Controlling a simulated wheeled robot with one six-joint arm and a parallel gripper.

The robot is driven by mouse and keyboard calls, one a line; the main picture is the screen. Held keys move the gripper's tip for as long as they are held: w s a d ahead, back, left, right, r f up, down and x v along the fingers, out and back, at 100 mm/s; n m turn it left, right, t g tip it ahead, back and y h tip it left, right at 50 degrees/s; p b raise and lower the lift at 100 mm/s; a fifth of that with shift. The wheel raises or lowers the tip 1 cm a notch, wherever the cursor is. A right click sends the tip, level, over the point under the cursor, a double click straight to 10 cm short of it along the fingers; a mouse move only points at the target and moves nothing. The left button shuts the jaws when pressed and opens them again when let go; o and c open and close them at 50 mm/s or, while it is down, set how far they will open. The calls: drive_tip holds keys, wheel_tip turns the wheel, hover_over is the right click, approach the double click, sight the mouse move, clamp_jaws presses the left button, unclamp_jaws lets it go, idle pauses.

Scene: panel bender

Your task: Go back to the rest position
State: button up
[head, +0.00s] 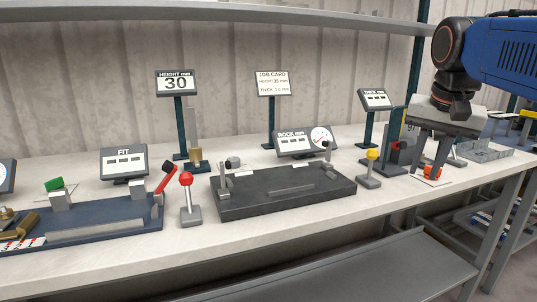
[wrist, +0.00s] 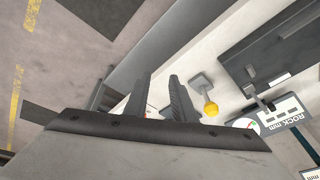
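My gripper (head: 426,174) hangs from my blue arm at the right of the head view, fingers pointing down over the right part of the bench. In the wrist view its two fingers (wrist: 160,78) stand apart with a gap, and I see nothing held between them. An orange-red knob (head: 431,171) on a pale plate shows behind or between the fingers in the head view; I cannot tell how far it is from them.
A yellow-knobbed lever (head: 371,167) stands left of my gripper, also in the wrist view (wrist: 209,107). The dark rocker block (head: 275,197), red-knobbed lever (head: 187,192) and FIT fixture (head: 100,226) lie further left. Displays stand behind. A shelf (head: 380,272) runs below the bench (head: 345,212).

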drive_tip(key=s+a+f+n, duration=0.1)
drive_tip(key=s+f+n, duration=0.1)
drive_tip(key=s+f, duration=0.3)
drive_tip(key=s+a+f+n+t, duration=0.1)
drive_tip(key=s+f, duration=0.4)
drive_tip(key=f, duration=0.7)
drive_tip(key=s+a+f+n+y, duration=0.1)
drive_tip(key=s+a+f+n, duration=0.2)
drive_tip(key=f, duration=0.6)
drive_tip(key=shift+s+a+n+t, duration=0.15)
drive_tip(key=shift+s+n+t, duration=0.2)
drive_tip(key=shift+s, duration=0.85)
